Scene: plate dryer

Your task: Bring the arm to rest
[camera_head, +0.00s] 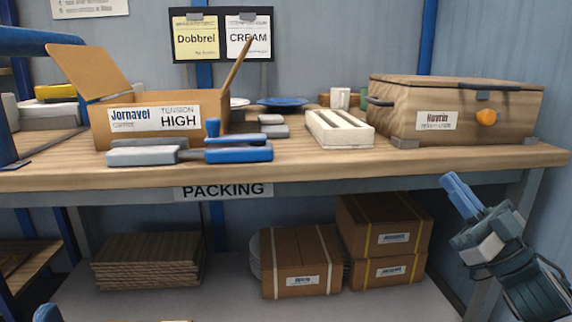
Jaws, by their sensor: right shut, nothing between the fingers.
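My right gripper (452,183) is in front of the table's right end, below the tabletop edge. Its blue fingers point up and to the left. They are shut together with nothing between them, and they touch nothing. A small blue tip shows at the bottom left edge and may be part of my left gripper; the rest is cut off by the frame.
A wooden table (300,170) bears an open cardboard box (205,107), a grey-and-blue tool (238,155), a white slotted block (342,135), a blue plate (283,102) and a closed wooden case (480,100). Several cardboard boxes (300,258) fill the lower shelf.

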